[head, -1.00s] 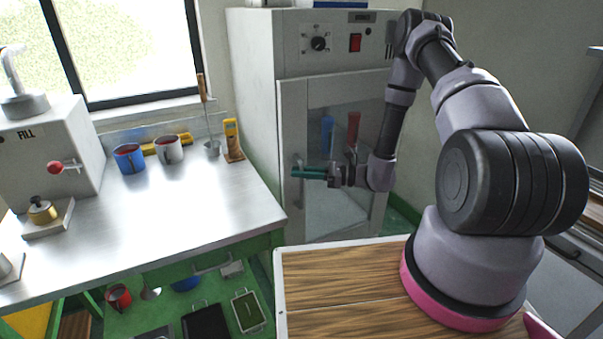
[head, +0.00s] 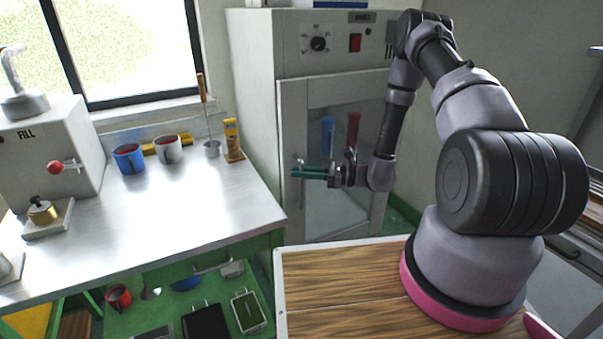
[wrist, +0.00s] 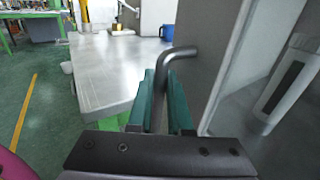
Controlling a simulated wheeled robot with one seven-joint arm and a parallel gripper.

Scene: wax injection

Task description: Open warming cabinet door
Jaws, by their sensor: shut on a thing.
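The warming cabinet (head: 252,95) is a tall grey-white box with a dial and a red switch above its door. The door (head: 292,110) has a glass pane and looks shut or nearly so; a small gap cannot be made out. My gripper (head: 299,173) has teal fingers, which are shut around the handle. In the wrist view, the gripper (wrist: 162,80) has the handle running down between its fingers.
A steel-topped bench (head: 190,205) stands left of the cabinet, close to the handle side. It holds a blue mug (head: 128,158), a grey mug (head: 168,149) and a filling machine (head: 50,150). Trays lie on its lower shelf (head: 170,305). Green floor (wrist: 40,110) is open beyond the bench.

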